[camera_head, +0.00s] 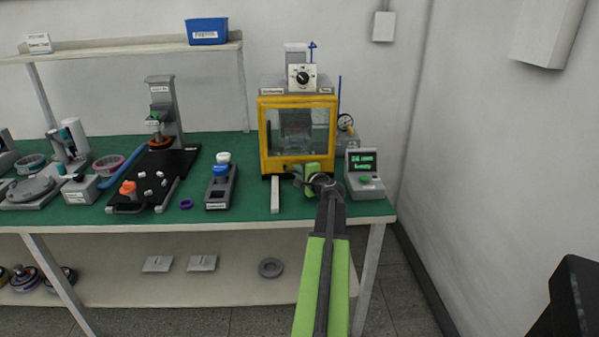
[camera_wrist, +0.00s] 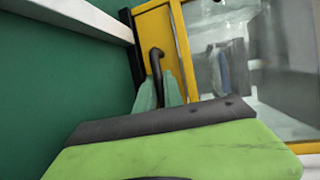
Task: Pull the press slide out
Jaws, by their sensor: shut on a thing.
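The press (camera_head: 262,135) stands at the right of the bench, with a yellow frame around a clear window. A pale rail (camera_head: 275,195), perhaps part of the press slide, juts out from under its front left; it also shows in the wrist view (camera_wrist: 85,15). My gripper (camera_head: 303,174) is at the lower front of the press, right of the rail. In the wrist view my pale green fingers (camera_wrist: 159,92) are shut on a black curved handle (camera_wrist: 157,56) at the yellow frame (camera_wrist: 158,25). The slide inside is not clearly visible.
A grey box with a green screen (camera_head: 364,175) stands close to the right of my gripper. A holder with blue and white caps (camera_head: 220,190) and a purple ring (camera_head: 186,204) lie to the left. Free floor lies before the bench.

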